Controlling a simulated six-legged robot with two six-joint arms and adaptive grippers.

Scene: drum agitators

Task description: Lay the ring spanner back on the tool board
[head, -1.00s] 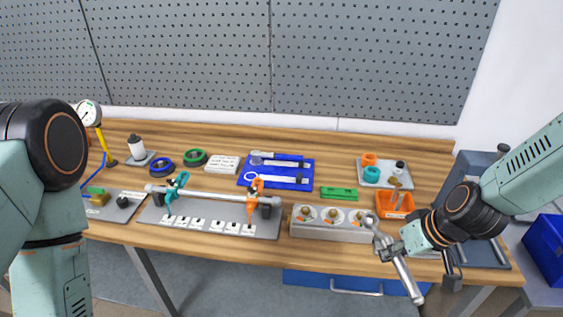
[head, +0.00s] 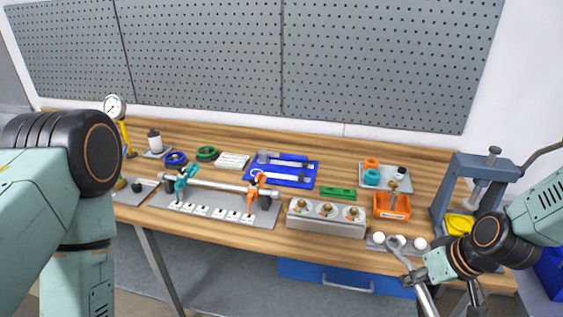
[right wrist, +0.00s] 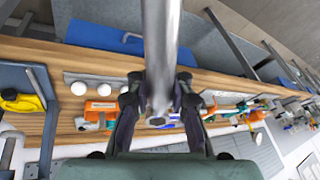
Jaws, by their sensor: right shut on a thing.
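The ring spanner (head: 407,262) is silver, with its ring end up and left, and hangs tilted in front of the bench's front edge. My right gripper (head: 424,281) is shut on it at the lower right of the head view. In the right wrist view the spanner's shaft (right wrist: 160,50) runs between the fingers of that gripper (right wrist: 152,100). The tool board (head: 258,180) is a blue panel on the bench, left of and beyond the gripper. A blue-handled tool (head: 290,157) lies on it, above a pale spanner-shaped mark. My left gripper is out of view.
A grey block with three knobs (head: 326,219), a green block (head: 338,193) and an orange tray (head: 380,211) lie between spanner and board. A clamped rod (head: 215,186) stands left. White balls (head: 420,243) sit near the spanner. A grey press (head: 477,179) stands at right.

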